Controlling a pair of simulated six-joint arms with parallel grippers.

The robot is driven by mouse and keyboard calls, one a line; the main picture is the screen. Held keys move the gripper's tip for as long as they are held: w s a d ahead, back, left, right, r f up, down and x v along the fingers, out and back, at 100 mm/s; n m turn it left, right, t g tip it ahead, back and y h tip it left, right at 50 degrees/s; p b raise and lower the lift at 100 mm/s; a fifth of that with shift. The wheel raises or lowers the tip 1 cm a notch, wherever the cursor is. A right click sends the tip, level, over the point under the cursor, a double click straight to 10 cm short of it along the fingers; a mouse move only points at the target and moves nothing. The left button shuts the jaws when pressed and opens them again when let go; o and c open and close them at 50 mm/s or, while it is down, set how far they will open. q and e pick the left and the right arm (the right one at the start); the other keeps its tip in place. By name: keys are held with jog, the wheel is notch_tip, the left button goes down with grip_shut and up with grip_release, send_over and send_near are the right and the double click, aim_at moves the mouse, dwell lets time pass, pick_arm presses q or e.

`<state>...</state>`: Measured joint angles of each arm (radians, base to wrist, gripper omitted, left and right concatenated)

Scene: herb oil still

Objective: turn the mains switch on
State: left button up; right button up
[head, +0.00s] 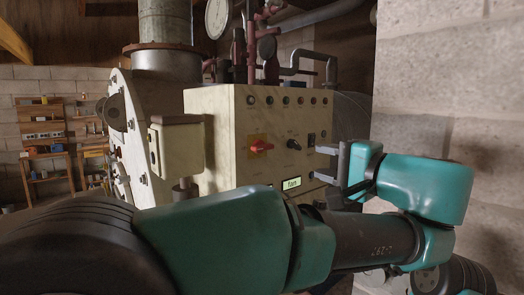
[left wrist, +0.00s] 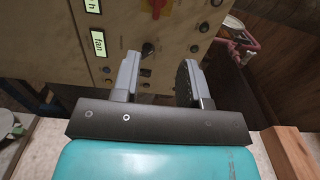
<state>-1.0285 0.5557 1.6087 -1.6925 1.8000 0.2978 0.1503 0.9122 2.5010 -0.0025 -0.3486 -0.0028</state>
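The cream control box (head: 222,150) fills the middle of the head view. A red rotary handle (head: 258,146) on a yellow plate sits on its front and lies roughly level; no mains label is readable. In the left wrist view the red handle (left wrist: 158,7) is cut by the top edge. A black knob (head: 294,144) is right of it and also shows in the left wrist view (left wrist: 148,49). My left gripper (head: 317,163) is open and empty, at the box's right side. In the left wrist view its fingers (left wrist: 160,65) are wide apart. My right gripper is not in view.
A black switch (head: 311,139) is close to my left fingers. A row of small round fittings (head: 286,100) runs along the box top. A "fan" label (head: 292,183) is low on the box. A block wall (head: 440,90) stands at right, pipes (head: 300,65) behind.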

aim_at(266, 148)
pick_arm(q)
jog(key=shift+w+a+f, duration=0.1)
jog(key=shift+w, duration=0.05)
jog(key=x, duration=1.7)
jog(key=shift+w, duration=0.1)
jog(key=shift+c, duration=0.4)
grip_shut()
